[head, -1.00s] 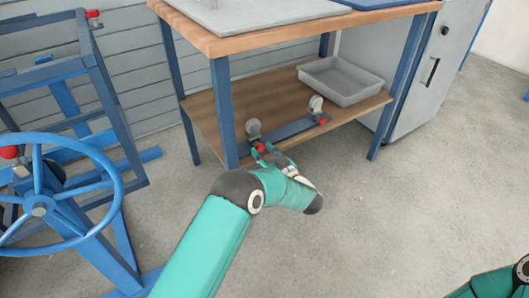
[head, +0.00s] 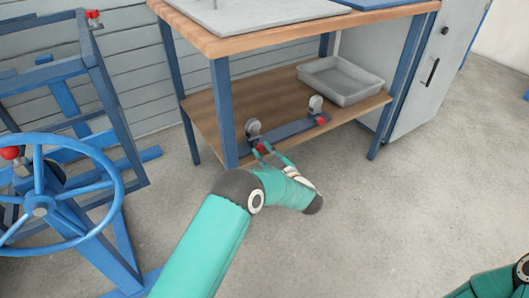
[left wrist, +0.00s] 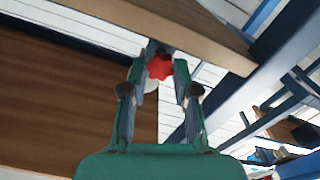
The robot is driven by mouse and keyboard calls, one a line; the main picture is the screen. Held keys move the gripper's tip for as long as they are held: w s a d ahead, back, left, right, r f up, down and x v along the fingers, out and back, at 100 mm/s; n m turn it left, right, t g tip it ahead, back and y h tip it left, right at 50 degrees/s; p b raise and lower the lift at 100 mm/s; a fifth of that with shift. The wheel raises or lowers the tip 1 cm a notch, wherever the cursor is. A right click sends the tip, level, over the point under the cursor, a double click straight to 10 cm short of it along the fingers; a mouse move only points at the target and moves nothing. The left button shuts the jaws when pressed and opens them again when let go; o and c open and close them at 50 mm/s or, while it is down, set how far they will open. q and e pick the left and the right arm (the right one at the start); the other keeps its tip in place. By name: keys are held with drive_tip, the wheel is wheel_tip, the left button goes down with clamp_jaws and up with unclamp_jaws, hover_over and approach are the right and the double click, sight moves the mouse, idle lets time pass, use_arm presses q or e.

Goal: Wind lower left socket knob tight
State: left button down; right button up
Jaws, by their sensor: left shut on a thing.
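The lower left socket knob is red (head: 261,147) and sits at the left end of a blue-grey bar (head: 287,132) on the bench's lower shelf. A grey round socket (head: 253,129) stands right behind it. My left gripper (head: 262,153) reaches to this knob from the front and is shut on it. In the left wrist view, the lobed red knob (left wrist: 159,67) lies between the two fingertips of my left gripper (left wrist: 160,72). The fingers partly hide the knob in the head view. My right gripper is out of view; only part of my right arm shows at the lower right.
A second red knob (head: 321,121) with a grey socket (head: 315,104) is at the bar's right end. A grey tray (head: 341,82) stands behind on the wooden shelf (head: 205,108). A blue bench leg (head: 223,112) is close left of the gripper. A blue handwheel (head: 118,190) stands at the left.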

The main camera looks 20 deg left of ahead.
use_arm(q)
drive_tip(key=shift+s+a+f+n, duration=0.1)
drive_tip(key=shift+s+f+n, duration=0.05)
drive_tip(key=shift+n, duration=1.45)
drive_tip(key=c, duration=0.9)
unclamp_jaws()
drive_tip(key=shift+o, duration=0.2)
